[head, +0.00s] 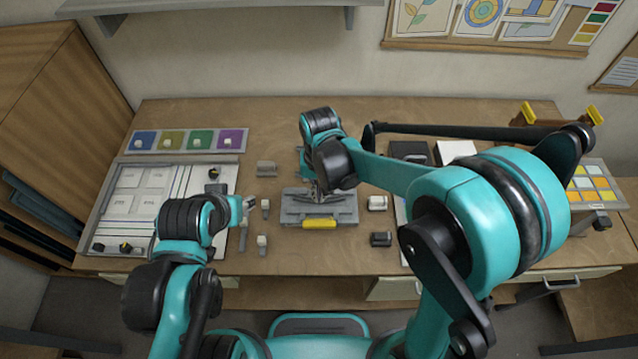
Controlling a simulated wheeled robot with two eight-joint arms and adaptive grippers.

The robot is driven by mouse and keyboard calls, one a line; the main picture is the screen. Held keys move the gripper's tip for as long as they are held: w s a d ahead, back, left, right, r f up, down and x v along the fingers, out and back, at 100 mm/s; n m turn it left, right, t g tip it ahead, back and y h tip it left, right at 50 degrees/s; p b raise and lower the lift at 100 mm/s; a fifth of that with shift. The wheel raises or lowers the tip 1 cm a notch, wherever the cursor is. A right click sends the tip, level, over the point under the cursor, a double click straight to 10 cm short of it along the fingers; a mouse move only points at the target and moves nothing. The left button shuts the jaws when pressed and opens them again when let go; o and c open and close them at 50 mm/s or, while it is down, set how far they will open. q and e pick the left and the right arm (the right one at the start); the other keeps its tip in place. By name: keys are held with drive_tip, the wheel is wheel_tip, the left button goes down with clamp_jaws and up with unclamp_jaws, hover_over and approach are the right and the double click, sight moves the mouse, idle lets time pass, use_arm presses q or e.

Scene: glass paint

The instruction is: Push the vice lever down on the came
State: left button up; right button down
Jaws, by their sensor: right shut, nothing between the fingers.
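The grey vice (345,208) lies flat on the workbench near the middle of the head view. A yellow bar (320,223), which looks like the lever's grip, lies along its front edge. My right gripper (319,196) points down over the middle of the vice, shut and empty, behind the yellow bar. My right wrist hides the back of the vice, and I cannot make out the came or whether the fingers touch anything. My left gripper (248,204) is left of the vice, beside the white board, too small to tell its opening.
The workbench (270,125) holds a white board (125,205) with strips at left and a row of coloured tiles (188,140) behind it. Small grey blocks (266,168) stand around the vice. A white roll (377,202) and a dark block (381,238) sit right of it.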

drive_tip(key=s+f, duration=0.1)
drive_tip(key=s, duration=0.1)
drive_tip(key=s+f, duration=0.1)
drive_tip(key=s, duration=0.1)
drive_tip(key=shift+f, duration=0.1)
drive_tip(key=shift+s, duration=0.1)
idle(0.3)
